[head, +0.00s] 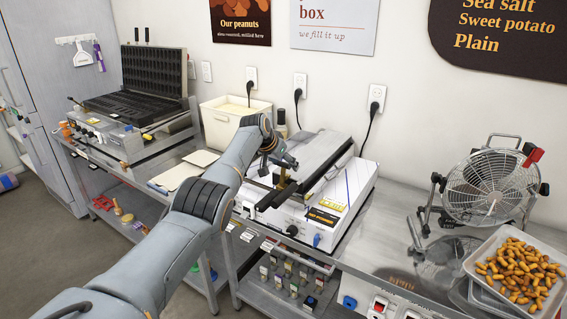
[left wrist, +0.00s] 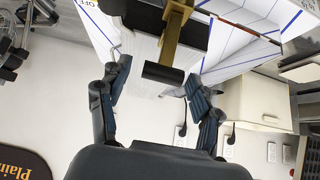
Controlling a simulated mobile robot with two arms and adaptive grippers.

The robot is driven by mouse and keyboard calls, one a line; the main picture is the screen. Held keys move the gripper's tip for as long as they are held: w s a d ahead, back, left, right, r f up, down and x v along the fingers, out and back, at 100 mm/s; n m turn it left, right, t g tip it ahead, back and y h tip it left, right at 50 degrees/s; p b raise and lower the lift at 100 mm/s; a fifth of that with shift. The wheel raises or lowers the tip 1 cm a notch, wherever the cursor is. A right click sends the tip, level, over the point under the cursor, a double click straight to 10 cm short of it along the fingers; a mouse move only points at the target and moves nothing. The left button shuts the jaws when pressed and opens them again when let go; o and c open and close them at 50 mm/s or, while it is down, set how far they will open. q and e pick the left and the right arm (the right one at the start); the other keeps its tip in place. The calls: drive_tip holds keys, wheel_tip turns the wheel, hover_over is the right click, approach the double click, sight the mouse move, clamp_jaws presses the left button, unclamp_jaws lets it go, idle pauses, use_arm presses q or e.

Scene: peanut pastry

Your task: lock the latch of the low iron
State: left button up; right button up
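The low iron (head: 352,190) is a white, flat, box-like machine on the steel counter, with its dark-edged lid lying down. A brass latch (head: 283,177) stands at its front left. The left wrist view shows the brass latch (left wrist: 172,38) ending in a black grip bar (left wrist: 163,73). My left gripper (head: 277,160) is at the latch. In the left wrist view its fingers (left wrist: 155,92) are apart, one on each side of the bar, with gaps visible. The arm hides part of the iron's left side in the head view. My right gripper is in neither view.
An open black waffle iron (head: 152,82) stands at the left end of the counter. A cream bin (head: 222,118) is behind my arm. A wire-caged fan (head: 486,187) and a tray of peanut-shaped pastries (head: 478,250) are at the right. Cords run to wall sockets.

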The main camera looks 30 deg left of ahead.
use_arm(q)
drive_tip(key=shift+s+a+r, duration=0.1)
drive_tip(key=shift+r, duration=0.05)
drive_tip(key=shift+s+r, duration=0.35)
drive_tip(key=shift+r, duration=0.15)
drive_tip(key=v, duration=1)
drive_tip(key=shift+s, duration=0.2)
